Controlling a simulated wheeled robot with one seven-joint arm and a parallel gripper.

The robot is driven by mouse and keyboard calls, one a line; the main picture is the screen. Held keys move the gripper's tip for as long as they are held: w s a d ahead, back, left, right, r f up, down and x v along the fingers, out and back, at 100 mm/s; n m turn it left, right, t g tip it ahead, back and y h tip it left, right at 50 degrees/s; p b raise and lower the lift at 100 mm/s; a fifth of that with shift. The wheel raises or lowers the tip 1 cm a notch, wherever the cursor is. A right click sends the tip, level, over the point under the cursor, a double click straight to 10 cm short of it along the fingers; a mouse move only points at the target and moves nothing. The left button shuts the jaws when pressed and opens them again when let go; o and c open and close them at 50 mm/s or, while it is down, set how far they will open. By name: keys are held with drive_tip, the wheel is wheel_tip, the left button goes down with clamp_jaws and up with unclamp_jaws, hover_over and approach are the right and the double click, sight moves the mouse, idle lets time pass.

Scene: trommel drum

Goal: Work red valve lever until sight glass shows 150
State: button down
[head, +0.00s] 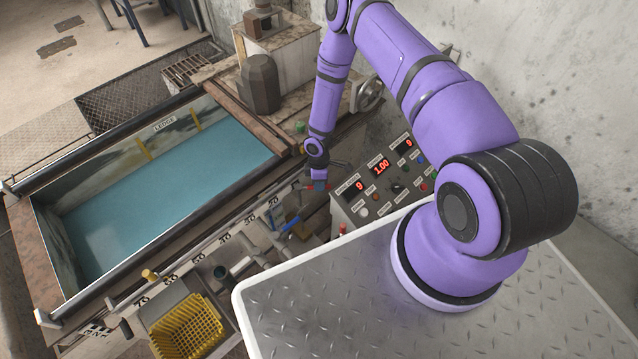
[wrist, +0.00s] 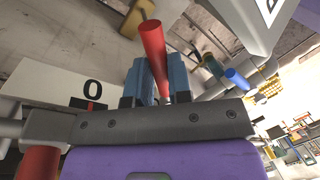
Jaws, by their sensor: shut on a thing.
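The red valve lever (wrist: 154,55) stands up between the blue finger pads of my gripper (wrist: 157,80) in the wrist view. My gripper is shut on it, and the lever's round end sticks out beyond the pads. The lever's lower part is hidden. I cannot make out the sight glass or its reading in either view.
A tank of blue-green water (head: 165,200) lies left, with a numbered scale along its front edge. The control panel (head: 385,180) shows red digits 9, 1.00 and 9. A blue handle (head: 291,224) and a yellow basket (head: 186,330) are nearby. Another red handle (wrist: 38,160) is close.

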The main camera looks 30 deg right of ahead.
drive_tip(key=c, duration=1.1)
unclamp_jaws()
drive_tip(key=shift+o, duration=0.2)
drive_tip(key=shift+r, duration=0.1)
wheel_tip(320, 180, up, 10)
drive_tip(key=w, duration=0.2)
drive_tip(key=shift+d+r, duration=0.2)
drive_tip(key=shift+d, duration=0.2)
